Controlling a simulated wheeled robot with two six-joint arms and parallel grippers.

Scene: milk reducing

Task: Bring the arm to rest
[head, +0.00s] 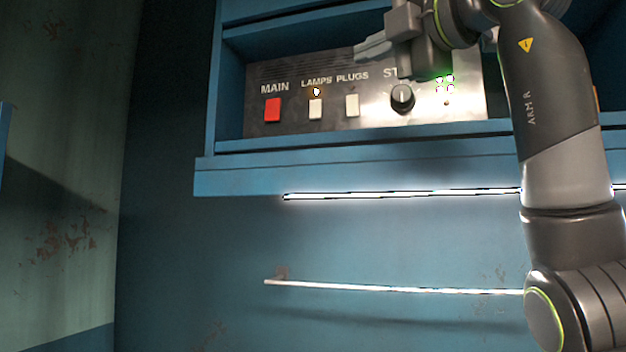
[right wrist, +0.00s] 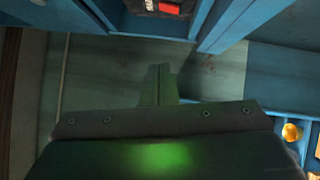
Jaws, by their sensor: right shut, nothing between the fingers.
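My right arm comes in from the right in the head view. Its gripper (head: 372,48) is raised in front of the upper part of the control panel (head: 290,85), fingers pointing left. The fingers are together and hold nothing; in the right wrist view the closed fingers (right wrist: 160,84) show at the middle. The arm hides part of the panel's right side and of its lettering. My left gripper is in neither view.
The panel has a red switch (head: 272,110), pale switches (head: 315,109) and a black knob (head: 402,98). It sits in a blue shelf (head: 400,135). A lit strip (head: 400,194) runs below, and a thin rail (head: 390,290) lower down. Room at the left is free.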

